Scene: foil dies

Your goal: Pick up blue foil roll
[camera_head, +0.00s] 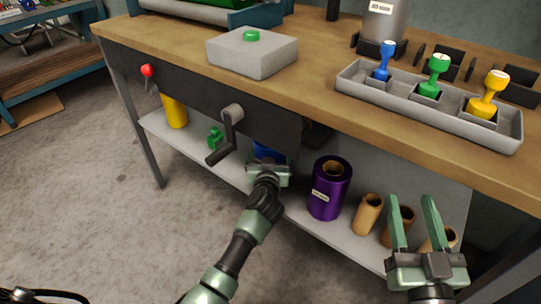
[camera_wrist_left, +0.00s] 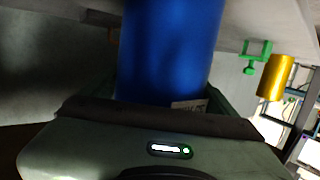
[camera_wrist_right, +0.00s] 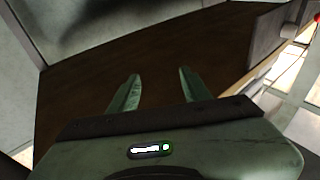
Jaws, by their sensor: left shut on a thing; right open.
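The blue foil roll (camera_head: 268,151) stands on the lower shelf under the workbench, mostly hidden behind my left gripper in the head view. My left gripper (camera_head: 268,168) is shut on it. In the left wrist view the blue roll (camera_wrist_left: 170,50) fills the space between the fingers, with a pale label at its lower edge. My right gripper (camera_head: 428,225) is open and empty in front of the bench's right part. Its two spread fingers also show in the right wrist view (camera_wrist_right: 158,92), with nothing between them.
The shelf (camera_head: 225,165) also holds a purple roll (camera_head: 329,188), brown cores (camera_head: 368,214), a yellow roll (camera_head: 175,111) and a green clamp (camera_head: 215,138). A crank handle (camera_head: 226,135) juts out just left of my left gripper. The benchtop carries a grey box (camera_head: 252,55) and a stamp tray (camera_head: 400,100).

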